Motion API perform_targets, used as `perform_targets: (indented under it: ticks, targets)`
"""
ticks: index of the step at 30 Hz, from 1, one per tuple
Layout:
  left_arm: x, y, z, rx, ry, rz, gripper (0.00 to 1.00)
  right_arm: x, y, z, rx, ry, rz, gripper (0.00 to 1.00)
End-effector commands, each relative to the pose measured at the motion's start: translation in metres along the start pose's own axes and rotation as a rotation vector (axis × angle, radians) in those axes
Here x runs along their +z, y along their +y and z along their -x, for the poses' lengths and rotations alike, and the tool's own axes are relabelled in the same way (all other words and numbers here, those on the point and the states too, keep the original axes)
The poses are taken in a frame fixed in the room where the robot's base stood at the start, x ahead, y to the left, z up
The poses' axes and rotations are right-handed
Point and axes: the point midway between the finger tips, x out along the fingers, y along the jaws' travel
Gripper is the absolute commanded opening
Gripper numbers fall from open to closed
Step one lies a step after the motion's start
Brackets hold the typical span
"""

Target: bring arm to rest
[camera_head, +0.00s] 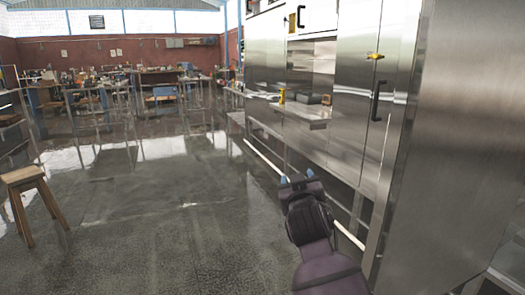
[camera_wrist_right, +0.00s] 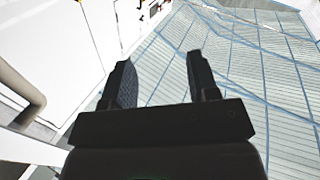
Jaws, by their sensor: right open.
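My right gripper (camera_head: 297,180) is in the lower middle of the head view, over the floor and beside the steel cabinet. In the right wrist view, the right gripper (camera_wrist_right: 158,80) shows two dark fingers standing apart with nothing between them. The gripper is open and empty. My right arm comes up from the bottom of the head view. My left gripper does not show in either view.
A tall steel machine cabinet (camera_head: 350,100) with black handles (camera_head: 376,100) fills the right side. A shelf (camera_head: 303,112) juts from it. A wooden stool (camera_head: 35,200) stands at the left. Cluttered workbenches (camera_head: 160,85) line the back. The middle floor (camera_head: 160,220) is clear.

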Motion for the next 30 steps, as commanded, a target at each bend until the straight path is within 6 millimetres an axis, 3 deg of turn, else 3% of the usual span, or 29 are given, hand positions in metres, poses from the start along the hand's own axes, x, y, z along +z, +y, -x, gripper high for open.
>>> perform_targets:
  ticks: [8,17,30]
  targets:
    - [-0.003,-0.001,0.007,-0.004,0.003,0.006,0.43,0.077,0.02,0.061,-0.093,0.002,-0.052,0.54]
    - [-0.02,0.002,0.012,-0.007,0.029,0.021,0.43,0.157,0.043,0.143,-0.145,-0.06,-0.127,0.54]
    - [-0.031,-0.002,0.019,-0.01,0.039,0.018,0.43,0.268,0.074,0.294,-0.157,-0.312,-0.199,0.54]
